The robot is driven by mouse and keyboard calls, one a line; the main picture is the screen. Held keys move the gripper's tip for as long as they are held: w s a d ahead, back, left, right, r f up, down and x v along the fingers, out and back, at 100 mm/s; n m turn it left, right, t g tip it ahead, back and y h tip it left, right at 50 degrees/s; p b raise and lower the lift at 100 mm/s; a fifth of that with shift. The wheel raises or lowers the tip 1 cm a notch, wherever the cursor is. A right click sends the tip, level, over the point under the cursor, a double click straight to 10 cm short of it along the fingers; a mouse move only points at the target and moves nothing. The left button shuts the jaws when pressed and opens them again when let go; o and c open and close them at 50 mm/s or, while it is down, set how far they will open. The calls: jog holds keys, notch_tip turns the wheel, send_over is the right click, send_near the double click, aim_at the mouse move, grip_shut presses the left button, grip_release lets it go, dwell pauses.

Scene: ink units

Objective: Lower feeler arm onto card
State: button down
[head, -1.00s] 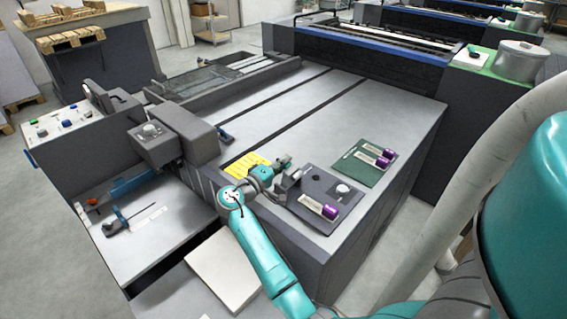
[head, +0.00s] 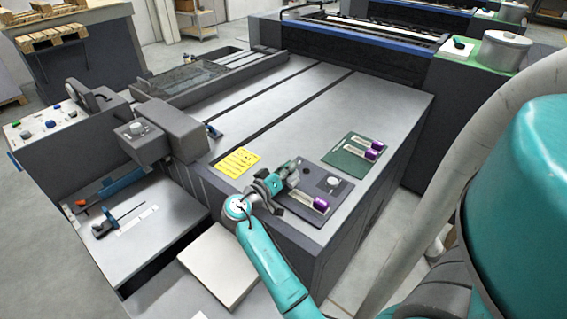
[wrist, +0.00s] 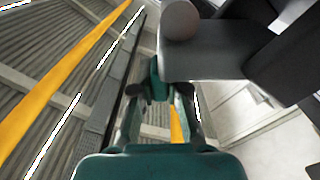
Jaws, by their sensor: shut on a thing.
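My gripper (head: 276,181) is at the left edge of the dark plate (head: 337,198) on the grey bench. It is shut on a small grey part (head: 290,171) that looks like the feeler arm; the grip partly hides it. In the wrist view my gripper (wrist: 170,92) has its fingers close together, below a grey arm (wrist: 215,55) with a round end. A pale card strip (head: 301,197) lies on the plate beside a purple cylinder (head: 321,204), just right of my gripper. I cannot tell whether the feeler arm touches the card.
A round pale knob (head: 333,181) stands on the plate. A green mat (head: 350,158) behind it carries more pale strips and purple cylinders. A yellow sheet (head: 238,162) lies left of my gripper. The bench top (head: 310,95) behind is mostly clear.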

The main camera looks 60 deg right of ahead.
jog(key=shift+s+a+f, duration=0.2)
jog(key=shift+s+f, duration=0.55)
jog(key=shift+s, duration=0.2)
jog(key=c, duration=1.2)
grip_release()
jog(key=shift+o, duration=0.2)
jog(key=shift+w+a, duration=0.25)
jog(key=shift+a, duration=0.35)
jog(key=v, duration=1)
jog(key=shift+a, duration=0.4)
